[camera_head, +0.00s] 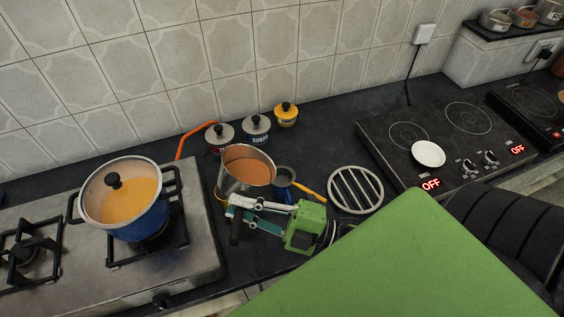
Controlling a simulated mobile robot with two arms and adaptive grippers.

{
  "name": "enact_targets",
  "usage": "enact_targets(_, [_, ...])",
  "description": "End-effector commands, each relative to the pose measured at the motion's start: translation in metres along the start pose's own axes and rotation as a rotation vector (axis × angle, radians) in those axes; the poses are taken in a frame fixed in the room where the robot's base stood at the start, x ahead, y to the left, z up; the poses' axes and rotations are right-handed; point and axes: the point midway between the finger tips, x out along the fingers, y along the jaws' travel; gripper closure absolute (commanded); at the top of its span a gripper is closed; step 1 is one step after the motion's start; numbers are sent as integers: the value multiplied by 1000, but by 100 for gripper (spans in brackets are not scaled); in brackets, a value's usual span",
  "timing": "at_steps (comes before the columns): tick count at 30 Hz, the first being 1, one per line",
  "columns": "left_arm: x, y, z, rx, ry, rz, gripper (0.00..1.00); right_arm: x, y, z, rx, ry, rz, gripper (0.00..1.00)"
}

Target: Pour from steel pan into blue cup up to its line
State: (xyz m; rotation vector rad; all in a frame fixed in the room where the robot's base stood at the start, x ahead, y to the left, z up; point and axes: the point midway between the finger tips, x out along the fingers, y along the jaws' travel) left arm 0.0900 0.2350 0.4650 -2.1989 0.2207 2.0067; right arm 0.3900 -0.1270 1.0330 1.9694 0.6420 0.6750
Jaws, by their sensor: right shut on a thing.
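The steel pan (233,184) stands near the middle of the counter with brown-orange liquid in it. A dark handle (235,233) comes from its near side. My right gripper (233,207), green with grey linkages, is shut on the pan at its near side; the exact contact is partly hidden by the fingers. The blue cup (284,184) is just right of the pan, its lower part hidden behind my gripper. Its line and fill level cannot be made out. The pan looks close to upright. My left gripper is not in view.
A blue pot (140,226) with orange contents sits on the gas hob (200,240) at left. Lidded jars (256,129) stand behind the pan. A round metal rack (355,190) lies right of the cup. A white plate (428,153) rests on the electric hob (390,125).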

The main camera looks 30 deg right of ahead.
Motion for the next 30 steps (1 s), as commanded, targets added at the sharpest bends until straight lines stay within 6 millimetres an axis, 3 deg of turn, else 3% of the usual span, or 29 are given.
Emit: enact_targets(30, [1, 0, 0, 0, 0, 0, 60, -2, 9, -2, 10, 12, 26, 100])
